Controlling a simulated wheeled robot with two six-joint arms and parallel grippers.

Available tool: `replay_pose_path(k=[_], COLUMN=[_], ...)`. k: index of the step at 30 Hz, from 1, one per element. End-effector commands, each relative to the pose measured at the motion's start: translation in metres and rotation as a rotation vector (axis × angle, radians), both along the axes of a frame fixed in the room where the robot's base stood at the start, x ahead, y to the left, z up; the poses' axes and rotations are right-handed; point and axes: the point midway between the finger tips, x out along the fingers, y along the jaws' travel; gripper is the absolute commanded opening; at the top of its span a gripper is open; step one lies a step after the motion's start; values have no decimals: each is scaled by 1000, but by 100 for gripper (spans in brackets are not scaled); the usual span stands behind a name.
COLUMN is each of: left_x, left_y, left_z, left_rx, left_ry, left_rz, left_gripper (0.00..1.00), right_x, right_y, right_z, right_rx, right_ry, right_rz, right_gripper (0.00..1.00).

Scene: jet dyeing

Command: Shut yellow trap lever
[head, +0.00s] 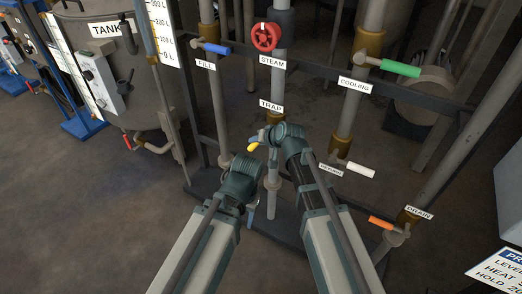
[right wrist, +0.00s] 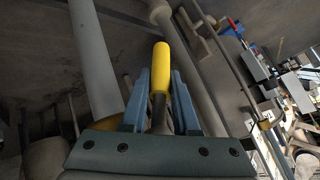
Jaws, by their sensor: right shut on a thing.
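The yellow trap lever (head: 252,147) shows its yellow tip just below the TRAP label (head: 271,106) in the head view. In the right wrist view the yellow handle (right wrist: 160,68) stands between the two blue fingers of my right gripper (right wrist: 160,100). My right gripper (head: 264,138) is shut on the lever and hides most of it and its valve in the head view. My left gripper (head: 251,211) is lower and to the left, pointing down beside the trap pipe. Its jaws are mostly hidden behind its own wrist.
A red steam wheel (head: 265,37), a blue fill lever (head: 216,49) and a green cooling lever (head: 400,68) sit above. A white lever (head: 360,170) and an orange drain lever (head: 381,222) are at right. Vertical pipes and a dark rail (head: 330,72) surround my grippers.

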Motion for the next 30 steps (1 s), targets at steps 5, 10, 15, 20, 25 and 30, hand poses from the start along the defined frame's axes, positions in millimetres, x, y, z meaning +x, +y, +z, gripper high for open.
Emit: replay_pose_path(k=[5,10,15,20,25,30], left_x=[0,0,1,1,1,1], left_y=[1,1,0,-1,-1,-1], left_z=[-28,-50,-73,-94,-114,-129], left_rx=[4,3,0,-3,-5,-5], left_ry=[-1,-2,-2,-2,-2,-3], left_rz=[-1,-4,-9,-13,-14,-9], left_gripper=[58,58,58,58,58,58], right_x=[2,6,10,12,14,15], right_y=[6,12,18,22,24,26], right_z=[-2,5,13,21,30,39], right_rx=[148,285,426,552,673,771], right_ry=[-82,-163,-244,-318,-387,-444], right_rz=[-1,-1,1,1,2,2], right_gripper=[0,0,0,0,0,0])
